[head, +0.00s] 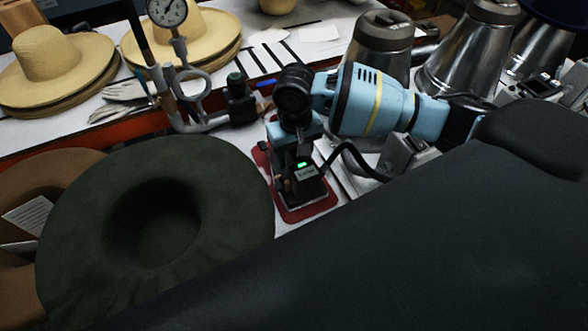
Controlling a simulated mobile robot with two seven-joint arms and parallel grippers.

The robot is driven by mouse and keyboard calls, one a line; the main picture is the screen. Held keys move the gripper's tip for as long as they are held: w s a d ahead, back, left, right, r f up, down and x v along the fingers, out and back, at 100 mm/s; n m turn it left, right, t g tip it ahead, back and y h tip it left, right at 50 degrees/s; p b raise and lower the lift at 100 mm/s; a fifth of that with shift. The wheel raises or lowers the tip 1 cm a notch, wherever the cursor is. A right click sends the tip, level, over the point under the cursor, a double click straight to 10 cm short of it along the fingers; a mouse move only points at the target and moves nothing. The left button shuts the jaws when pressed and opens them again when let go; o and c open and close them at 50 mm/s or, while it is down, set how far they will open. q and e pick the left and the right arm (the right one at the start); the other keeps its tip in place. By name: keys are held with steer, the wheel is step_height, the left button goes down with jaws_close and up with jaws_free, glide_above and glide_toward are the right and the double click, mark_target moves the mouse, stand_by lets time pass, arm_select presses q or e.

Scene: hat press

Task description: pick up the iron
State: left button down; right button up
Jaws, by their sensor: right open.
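My right gripper (300,172) hangs nearly straight down over a red pad (317,211) in the middle of the head view. It is open, though its fingertips are hard to make out. A dark iron seems to stand on the pad right under and behind the gripper. The gripper hides most of it, so I cannot tell whether they touch. A black cord (352,154) loops out to the right from there. My left gripper is not in view.
A dark green felt hat (225,225) lies close left of the pad. Straw hats (50,58) sit at the back left. A pipe with a pressure gauge (167,10) rises behind the gripper. Metal hat forms (455,65) stand at the back right.

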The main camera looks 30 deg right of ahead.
steer(key=shift+f, duration=0.15)
